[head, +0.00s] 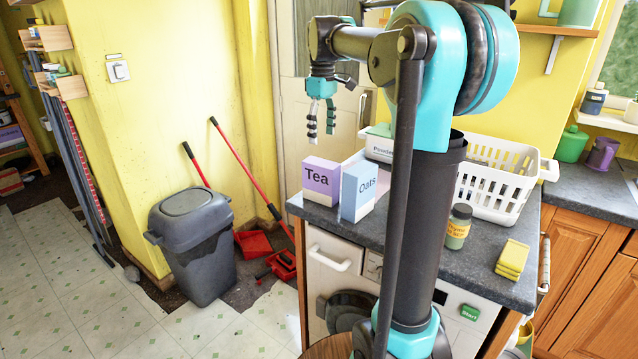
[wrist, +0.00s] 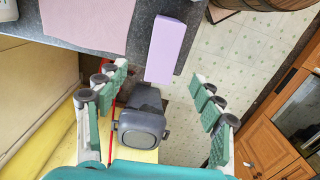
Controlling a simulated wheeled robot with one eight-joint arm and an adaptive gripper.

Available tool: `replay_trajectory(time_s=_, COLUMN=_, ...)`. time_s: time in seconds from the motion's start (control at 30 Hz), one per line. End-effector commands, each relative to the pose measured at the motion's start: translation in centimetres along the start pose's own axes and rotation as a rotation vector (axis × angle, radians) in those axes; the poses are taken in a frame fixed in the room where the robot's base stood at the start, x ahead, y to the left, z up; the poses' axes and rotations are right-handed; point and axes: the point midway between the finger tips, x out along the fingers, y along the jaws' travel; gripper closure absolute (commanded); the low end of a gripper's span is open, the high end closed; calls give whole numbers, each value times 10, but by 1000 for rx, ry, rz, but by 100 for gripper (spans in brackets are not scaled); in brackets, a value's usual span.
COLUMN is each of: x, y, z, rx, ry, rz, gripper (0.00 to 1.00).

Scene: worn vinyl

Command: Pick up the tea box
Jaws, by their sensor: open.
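The tea box (head: 320,183), purple with a pale label marked "Tea", stands upright near the left corner of the dark countertop (head: 410,232). In the wrist view a plain lavender face of it (wrist: 165,48) shows at the counter's edge. My gripper (head: 322,120) points down above the tea box, clear of it. Its teal and grey fingers are spread wide in the wrist view (wrist: 160,112), with nothing between them. The box lies above the line between the fingertips in that picture.
A light blue Oats box (head: 357,192) stands close to the tea box's right. A grey bin (head: 193,243) stands on the floor, left of the counter.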

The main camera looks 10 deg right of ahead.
Motion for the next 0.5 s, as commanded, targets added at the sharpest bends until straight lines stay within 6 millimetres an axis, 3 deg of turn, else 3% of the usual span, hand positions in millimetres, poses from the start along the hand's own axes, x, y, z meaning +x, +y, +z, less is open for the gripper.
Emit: replay_trajectory(time_s=0.5, x=96, y=-1, z=0, rx=0, ry=0, rz=0, gripper=33)
